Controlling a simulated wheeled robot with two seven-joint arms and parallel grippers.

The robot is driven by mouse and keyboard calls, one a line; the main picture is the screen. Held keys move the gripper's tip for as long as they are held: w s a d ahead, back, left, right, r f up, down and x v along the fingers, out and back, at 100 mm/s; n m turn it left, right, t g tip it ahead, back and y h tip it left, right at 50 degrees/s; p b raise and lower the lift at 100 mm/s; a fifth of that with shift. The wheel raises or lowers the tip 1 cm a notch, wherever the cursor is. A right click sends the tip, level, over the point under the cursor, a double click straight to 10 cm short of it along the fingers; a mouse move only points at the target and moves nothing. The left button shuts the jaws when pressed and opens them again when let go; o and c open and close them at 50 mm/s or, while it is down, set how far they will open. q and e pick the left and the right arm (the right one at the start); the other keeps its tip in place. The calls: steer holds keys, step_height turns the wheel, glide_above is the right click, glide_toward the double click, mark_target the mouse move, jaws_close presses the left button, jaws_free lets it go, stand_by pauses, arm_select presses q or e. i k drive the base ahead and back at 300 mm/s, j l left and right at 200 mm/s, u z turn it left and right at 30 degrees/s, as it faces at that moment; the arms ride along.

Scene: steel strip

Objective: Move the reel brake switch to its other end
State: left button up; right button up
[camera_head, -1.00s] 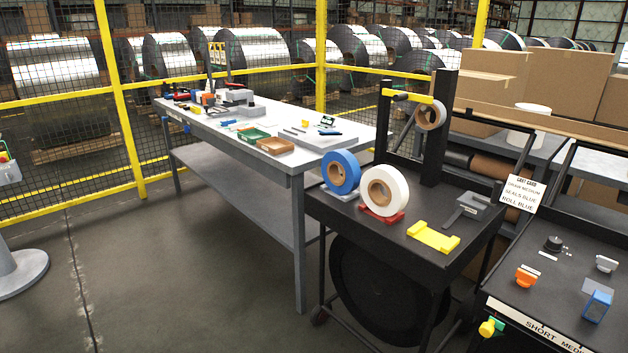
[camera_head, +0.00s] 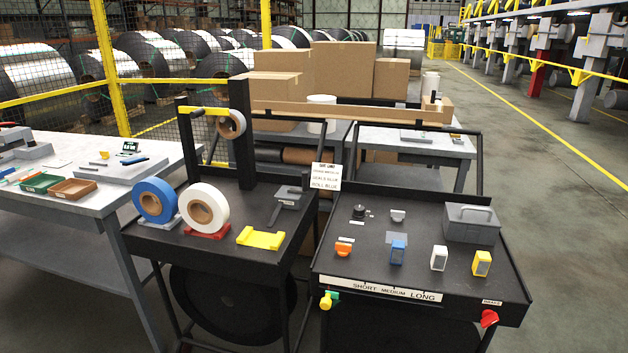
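No part is clearly marked as the reel brake switch. On the right black cart (camera_head: 420,285) there are several candidates. A red knob (camera_head: 489,318) sits at the right end of its front edge, below a small label (camera_head: 491,302) too small to read surely. A yellow and green knob (camera_head: 328,299) sits at the left end, near a strip (camera_head: 394,290) reading SHORT, MEDIUM, LONG. A black round knob (camera_head: 359,211), a grey piece (camera_head: 398,215) and an orange piece (camera_head: 344,247) are on its top. Neither of my grippers is in view.
The left black cart (camera_head: 225,255) holds a blue roll (camera_head: 155,201), a white roll (camera_head: 204,207) and a yellow bracket (camera_head: 260,238). Blue, white and yellow blocks and a grey box (camera_head: 470,224) stand on the right cart. A grey workbench (camera_head: 95,200) is at left. Floor at right is clear.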

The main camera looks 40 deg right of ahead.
mark_target(489, 317)
steer(key=z, duration=1.8)
